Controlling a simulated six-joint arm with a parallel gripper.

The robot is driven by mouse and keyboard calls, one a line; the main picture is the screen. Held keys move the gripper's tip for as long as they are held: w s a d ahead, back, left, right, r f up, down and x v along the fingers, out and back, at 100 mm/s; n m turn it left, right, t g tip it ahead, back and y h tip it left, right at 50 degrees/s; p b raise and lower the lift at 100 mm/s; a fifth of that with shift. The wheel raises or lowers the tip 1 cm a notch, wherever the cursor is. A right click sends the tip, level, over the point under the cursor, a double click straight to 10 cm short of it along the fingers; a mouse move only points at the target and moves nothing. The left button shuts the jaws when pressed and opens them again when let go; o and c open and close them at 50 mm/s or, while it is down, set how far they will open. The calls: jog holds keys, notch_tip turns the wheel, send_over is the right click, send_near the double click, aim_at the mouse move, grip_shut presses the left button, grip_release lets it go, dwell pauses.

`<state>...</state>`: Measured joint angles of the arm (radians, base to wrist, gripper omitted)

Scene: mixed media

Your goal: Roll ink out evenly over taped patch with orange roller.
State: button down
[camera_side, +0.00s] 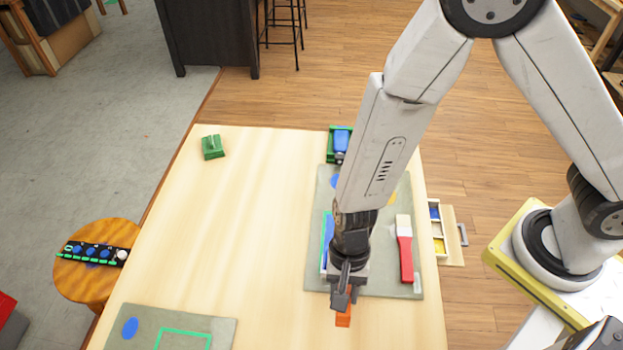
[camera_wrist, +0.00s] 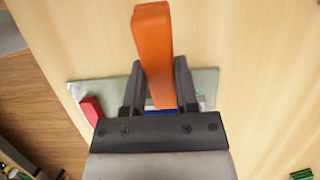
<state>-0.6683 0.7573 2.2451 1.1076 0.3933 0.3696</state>
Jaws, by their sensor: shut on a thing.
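My gripper (camera_side: 341,298) is shut on the orange roller (camera_side: 343,318), near the front edge of the grey-green mat at right. In the wrist view the roller's long orange block (camera_wrist: 152,45) stands between the two fingers of my gripper (camera_wrist: 158,75). I cannot make out its rolling part. The taped patch (camera_side: 160,338), outlined in green, lies on the front-left mat (camera_side: 222,325); its lower part is cut off by the picture edge. A blue ink blob (camera_side: 130,328) lies on that mat, left of the tape. The roller is away from the patch, to its right.
The right-hand mat (camera_side: 312,270) holds a red tool with a white end (camera_side: 405,250) and a blue item partly hidden by my arm. A green block (camera_side: 212,147) sits at back left. A drawer (camera_side: 447,235) juts out at right. The middle of the table is clear.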

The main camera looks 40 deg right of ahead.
jog(key=shift+f, duration=0.35)
jog(key=shift+f, duration=0.4)
dwell(0.3)
jog(key=shift+w, duration=0.1)
jog(key=shift+w+d, duration=1.55)
jog(key=shift+d, duration=0.05)
jog(key=shift+w+d, duration=1.55)
jog(key=shift+w+d, duration=1.55)
jog(key=shift+d, duration=0.05)
